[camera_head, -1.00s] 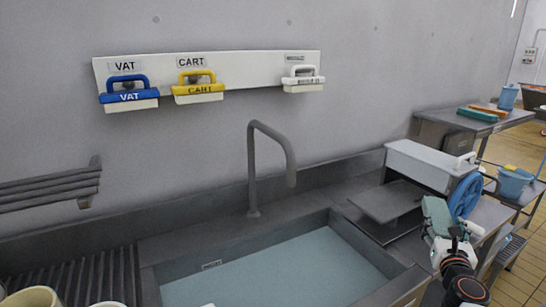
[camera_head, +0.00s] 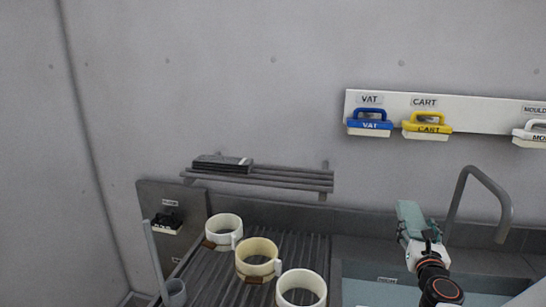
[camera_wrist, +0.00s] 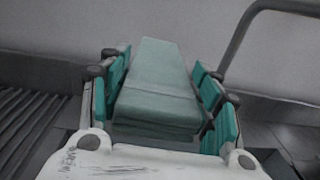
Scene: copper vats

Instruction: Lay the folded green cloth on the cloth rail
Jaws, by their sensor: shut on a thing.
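The folded green cloth (camera_head: 408,214) is a flat, layered pad held in my gripper (camera_head: 414,232), in front of the wall and just left of the tap. In the wrist view, the cloth (camera_wrist: 155,85) lies lengthwise between the green finger pads of my gripper (camera_wrist: 165,98), which are shut on its sides. The rail (camera_head: 290,178) is a grey slatted wall shelf, left of my gripper and apart from the cloth. A dark folded stack (camera_head: 222,164) lies on its left end; the middle and right slats are bare.
Three mugs (camera_head: 258,261) stand on the ribbed drainboard (camera_head: 203,282) below the rail. The sink (camera_head: 375,293) is below my gripper, with the tall tap (camera_head: 482,178) to its right. Brushes, including a blue one (camera_head: 370,122) and a yellow one (camera_head: 428,124), hang on a wall board.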

